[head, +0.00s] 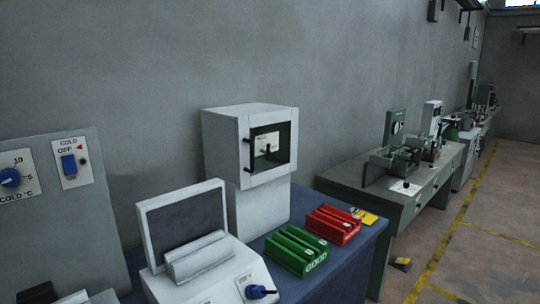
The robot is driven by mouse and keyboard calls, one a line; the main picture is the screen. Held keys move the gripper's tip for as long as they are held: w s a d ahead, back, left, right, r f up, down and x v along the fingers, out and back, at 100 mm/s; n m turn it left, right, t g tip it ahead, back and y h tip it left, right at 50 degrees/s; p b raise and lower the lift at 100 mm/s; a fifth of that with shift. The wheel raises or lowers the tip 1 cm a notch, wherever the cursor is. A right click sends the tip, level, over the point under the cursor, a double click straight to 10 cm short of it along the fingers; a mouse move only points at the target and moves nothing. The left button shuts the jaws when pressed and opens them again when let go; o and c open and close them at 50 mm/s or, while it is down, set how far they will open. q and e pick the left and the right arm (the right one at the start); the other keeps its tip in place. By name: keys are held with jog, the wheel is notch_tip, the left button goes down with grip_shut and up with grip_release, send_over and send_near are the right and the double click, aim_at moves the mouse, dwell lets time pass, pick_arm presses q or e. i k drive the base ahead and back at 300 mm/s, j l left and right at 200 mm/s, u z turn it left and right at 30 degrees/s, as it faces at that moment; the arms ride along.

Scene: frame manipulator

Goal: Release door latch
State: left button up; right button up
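A white box-shaped cabinet (222,148) stands on a white pedestal (262,210) against the wall, in the middle of the head view. Its front has a door (270,179) with a white frame and a dark window. The door looks shut. Small dark fittings (248,141) sit along the door's left edge; I cannot tell which of them is the latch. Behind the window a pale panel and a small dark part show. Neither of my grippers is in view.
Green tray (290,252) and red tray (332,226) sit on the blue table (345,270) right of the cabinet. A white device with a tilted screen (188,222) stands in front. A grey control panel (75,220) is at left. Another workbench (390,190) stands farther right, beside open floor.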

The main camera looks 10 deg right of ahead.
aim_at(268, 151)
jog(key=l+u, duration=0.1)
jog(key=l, duration=0.4)
jog(key=k+l+u, duration=0.1)
jog(key=l, duration=0.4)
jog(key=k+l+u, duration=0.1)
jog(key=l, duration=0.4)
jog(key=l+u, duration=0.35)
jog(key=l, duration=0.7)
jog(key=i+l+u, duration=0.4)
jog(key=i+l, duration=0.45)
